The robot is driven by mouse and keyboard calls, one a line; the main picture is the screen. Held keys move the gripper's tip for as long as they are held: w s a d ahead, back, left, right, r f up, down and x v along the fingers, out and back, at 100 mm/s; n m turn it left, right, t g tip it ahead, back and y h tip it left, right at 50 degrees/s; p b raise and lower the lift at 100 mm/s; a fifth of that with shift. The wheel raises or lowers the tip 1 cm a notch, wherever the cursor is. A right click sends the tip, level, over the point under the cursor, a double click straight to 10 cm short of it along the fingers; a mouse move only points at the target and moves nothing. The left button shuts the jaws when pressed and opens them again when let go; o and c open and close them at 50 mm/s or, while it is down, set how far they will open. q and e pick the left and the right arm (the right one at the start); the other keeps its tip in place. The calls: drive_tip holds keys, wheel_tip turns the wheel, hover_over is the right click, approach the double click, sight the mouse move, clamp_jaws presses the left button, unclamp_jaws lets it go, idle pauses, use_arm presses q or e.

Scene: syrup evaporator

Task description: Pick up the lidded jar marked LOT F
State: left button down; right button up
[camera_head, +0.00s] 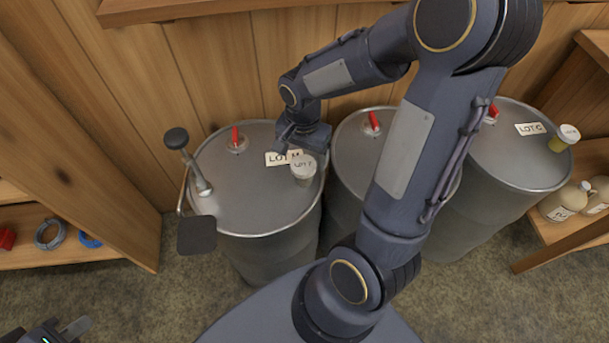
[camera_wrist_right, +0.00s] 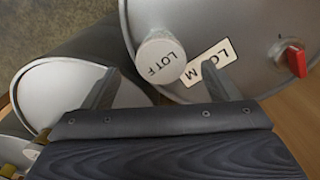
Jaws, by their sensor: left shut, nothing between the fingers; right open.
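The lidded jar marked LOT F (camera_head: 303,168) stands on top of the left drum (camera_head: 245,205), beside that drum's LOT M label (camera_head: 284,158). Its white lid also shows in the right wrist view (camera_wrist_right: 160,58). My right gripper (camera_head: 301,138) is open, just behind the jar in the head view, its fingers mostly hidden by its own body. In the right wrist view the lid appears between and slightly beyond the fingertips (camera_wrist_right: 162,72); the gripper holds nothing. My left gripper (camera_head: 72,328) is shut and empty at the bottom left, far from the jar.
A dipper-like tool (camera_head: 190,165) and a dark plate (camera_head: 197,235) are at the left drum's side. A middle drum (camera_head: 350,150) and a right drum (camera_head: 510,165), with another lidded jar (camera_head: 564,138), stand to the right. The wooden wall is close behind.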

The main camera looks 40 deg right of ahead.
sight(303, 165)
wheel_tip(303, 165, down, 7)
drive_tip(key=shift+w+f+b, duration=0.1)
drive_tip(key=shift+f+b, duration=0.1)
drive_tip(key=shift+b, duration=0.2)
drive_tip(key=shift+r, duration=0.1)
drive_tip(key=c, duration=1.2)
